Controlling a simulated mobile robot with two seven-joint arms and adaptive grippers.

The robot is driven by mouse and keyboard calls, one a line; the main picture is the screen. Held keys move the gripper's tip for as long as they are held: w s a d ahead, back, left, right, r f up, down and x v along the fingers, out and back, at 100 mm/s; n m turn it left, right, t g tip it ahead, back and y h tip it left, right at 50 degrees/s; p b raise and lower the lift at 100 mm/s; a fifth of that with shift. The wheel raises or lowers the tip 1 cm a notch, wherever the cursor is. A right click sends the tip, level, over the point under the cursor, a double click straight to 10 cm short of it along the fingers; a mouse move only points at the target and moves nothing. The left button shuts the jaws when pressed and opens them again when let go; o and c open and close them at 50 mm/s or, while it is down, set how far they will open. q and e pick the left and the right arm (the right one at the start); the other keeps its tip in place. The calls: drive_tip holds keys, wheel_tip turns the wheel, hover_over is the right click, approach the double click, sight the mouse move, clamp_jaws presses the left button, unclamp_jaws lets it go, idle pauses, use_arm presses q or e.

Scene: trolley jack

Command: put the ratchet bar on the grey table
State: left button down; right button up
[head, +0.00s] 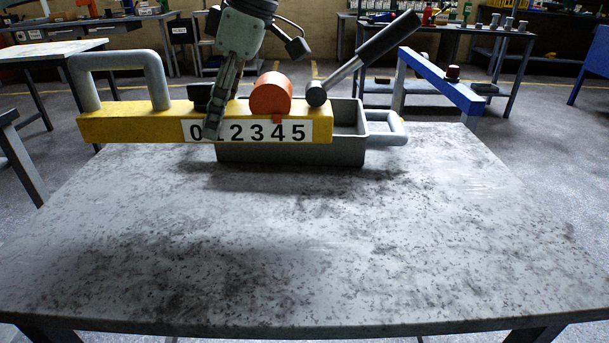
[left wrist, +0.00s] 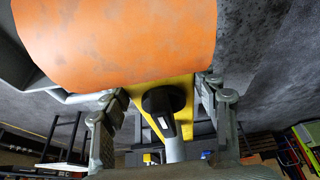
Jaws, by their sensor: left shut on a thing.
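The ratchet bar (head: 130,123) appears as a long yellow bar with a white digit strip, a grey loop handle at its left end and an orange drum (head: 270,96) on it. My left gripper (head: 213,125) points down and is shut on the bar near its middle. In the left wrist view, yellow bar (left wrist: 178,90) shows between the fingers (left wrist: 165,110), below the large orange drum (left wrist: 120,40). The grey table (head: 300,240) lies below. My right gripper is out of view.
A grey open tray (head: 345,150) with a side handle stands on the table's far edge, partly behind the bar. The table's middle and front are clear. A blue-and-grey frame (head: 440,80) stands beyond the tray, with other benches behind.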

use_arm(q)
drive_tip(key=shift+d+r, duration=0.15)
drive_tip(key=shift+d, duration=0.3)
hover_over(277, 212)
drive_tip(key=f, duration=0.6)
drive_tip(key=shift+w+d+f, duration=0.1)
drive_tip(key=shift+w+d, duration=0.25)
drive_tip(key=shift+s+d+f, duration=0.25)
drive_tip(key=shift+d+f, duration=0.05)
drive_tip(key=shift+d, duration=0.1)
drive_tip(key=shift+f+p, duration=0.4)
drive_tip(key=shift+f, duration=1.65)
drive_tip(key=c, duration=0.9)
unclamp_jaws()
drive_tip(key=shift+f, duration=0.15)
drive_tip(key=o, duration=0.4)
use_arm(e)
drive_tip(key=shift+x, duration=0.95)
use_arm(q)
drive_tip(key=shift+o, duration=0.2)
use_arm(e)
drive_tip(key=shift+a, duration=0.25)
